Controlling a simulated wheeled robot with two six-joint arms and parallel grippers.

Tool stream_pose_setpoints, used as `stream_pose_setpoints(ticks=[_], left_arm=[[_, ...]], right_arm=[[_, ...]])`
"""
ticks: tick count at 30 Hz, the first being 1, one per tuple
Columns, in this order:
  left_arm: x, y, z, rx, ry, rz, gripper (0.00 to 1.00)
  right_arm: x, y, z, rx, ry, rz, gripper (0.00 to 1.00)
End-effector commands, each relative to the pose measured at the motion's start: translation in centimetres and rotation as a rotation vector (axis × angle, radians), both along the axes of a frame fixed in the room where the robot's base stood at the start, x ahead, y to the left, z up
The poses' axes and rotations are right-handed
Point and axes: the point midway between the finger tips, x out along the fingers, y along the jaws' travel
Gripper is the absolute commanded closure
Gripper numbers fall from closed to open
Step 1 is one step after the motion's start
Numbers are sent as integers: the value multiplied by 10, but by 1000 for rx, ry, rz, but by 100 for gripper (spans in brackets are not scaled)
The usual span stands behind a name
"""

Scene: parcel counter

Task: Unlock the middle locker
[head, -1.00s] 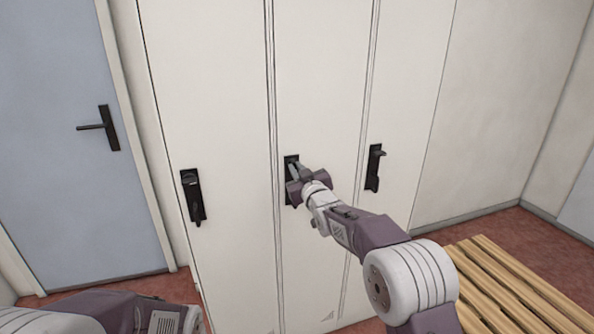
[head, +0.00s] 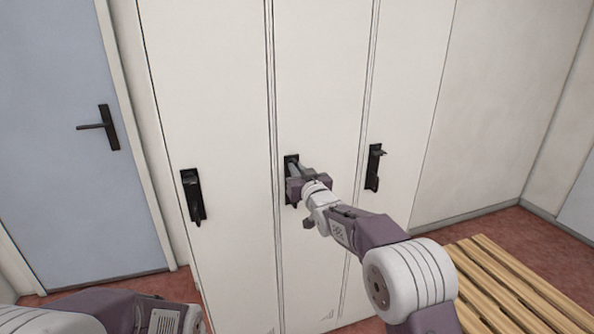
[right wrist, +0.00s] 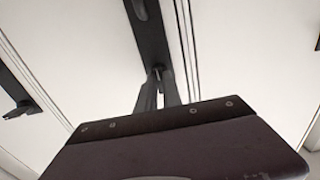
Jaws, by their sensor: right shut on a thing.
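The middle locker (head: 318,75) is a tall white door, closed, between two similar doors. Its black lock plate (head: 291,160) is partly hidden behind my right gripper (head: 294,172). In the right wrist view the black lock plate (right wrist: 148,35) runs down towards my right gripper (right wrist: 160,88). The two fingers are close together at the plate's lower end, shut on a small dark part of the lock (right wrist: 157,72). Its exact shape is mostly hidden. My left gripper is outside the view; only part of my left arm shows at the lower left.
The left locker has a black handle (head: 194,195), the right locker another (head: 374,167). A blue door (head: 65,200) stands at the left. A slatted wooden bench (head: 510,290) is at the lower right, beside my right arm. Red floor shows around the lockers.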

Motion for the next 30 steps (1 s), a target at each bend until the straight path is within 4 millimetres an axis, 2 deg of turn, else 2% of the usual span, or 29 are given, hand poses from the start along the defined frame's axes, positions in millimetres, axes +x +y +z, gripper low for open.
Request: stream_pose_setpoints(ticks=[2,3,5,17,30], left_arm=[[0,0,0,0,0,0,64],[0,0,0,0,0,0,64],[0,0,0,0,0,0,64],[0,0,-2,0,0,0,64],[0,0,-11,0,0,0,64]], right_arm=[[0,0,-2,1,6,0,100],[0,0,-2,0,5,0,85],[0,0,-2,1,4,0,68],[-6,-2,-1,-1,3,0,68],[-78,-25,-1,-1,2,0,68]])
